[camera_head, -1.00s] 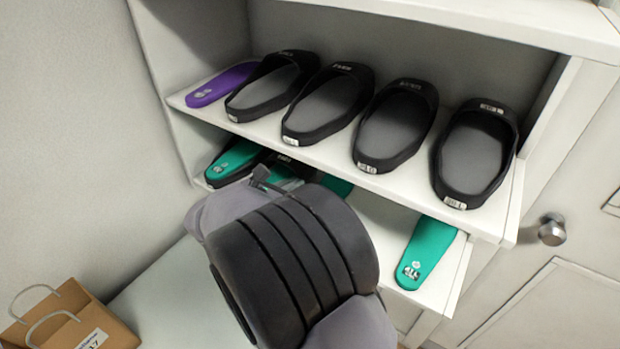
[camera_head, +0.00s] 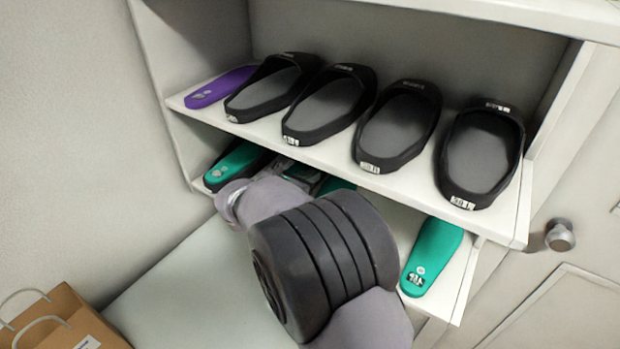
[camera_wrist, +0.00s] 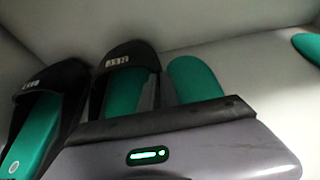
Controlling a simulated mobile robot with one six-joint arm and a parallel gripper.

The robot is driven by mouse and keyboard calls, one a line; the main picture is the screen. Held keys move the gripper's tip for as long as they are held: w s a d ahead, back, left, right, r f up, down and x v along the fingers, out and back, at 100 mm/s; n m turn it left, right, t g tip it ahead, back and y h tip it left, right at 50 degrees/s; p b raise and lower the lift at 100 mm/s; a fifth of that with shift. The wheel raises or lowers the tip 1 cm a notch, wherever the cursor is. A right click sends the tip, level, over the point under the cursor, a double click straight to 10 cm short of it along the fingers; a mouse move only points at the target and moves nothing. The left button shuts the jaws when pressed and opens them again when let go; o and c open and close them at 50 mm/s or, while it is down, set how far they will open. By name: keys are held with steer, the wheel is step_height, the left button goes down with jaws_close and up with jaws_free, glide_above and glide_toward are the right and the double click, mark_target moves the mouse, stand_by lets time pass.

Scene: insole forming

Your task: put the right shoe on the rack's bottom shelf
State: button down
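Two black slippers with teal insoles show in the wrist view, one at the left (camera_wrist: 38,110) and one in the middle (camera_wrist: 125,78), both on the lower shelf (camera_head: 452,290). Their labels are too blurred to tell which is the right shoe. The left one also shows in the head view (camera_head: 240,163). My gripper (camera_head: 303,175) reaches into the lower shelf. In the wrist view its body covers the near end of the middle slipper. My arm hides part of the shelf in the head view.
A bare teal insole (camera_wrist: 194,79) lies right of the middle slipper. Another teal insole (camera_head: 432,257) lies at the shelf's right end. The upper shelf (camera_head: 400,182) carries several black slippers and a purple insole (camera_head: 220,87). A paper bag (camera_head: 65,320) stands at the lower left.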

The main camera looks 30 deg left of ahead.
steer(key=c, duration=2.1)
jaws_free()
steer(key=shift+f, duration=0.1)
steer(key=o, duration=0.5)
steer(key=p+v, duration=0.3)
steer(key=v, duration=0.9)
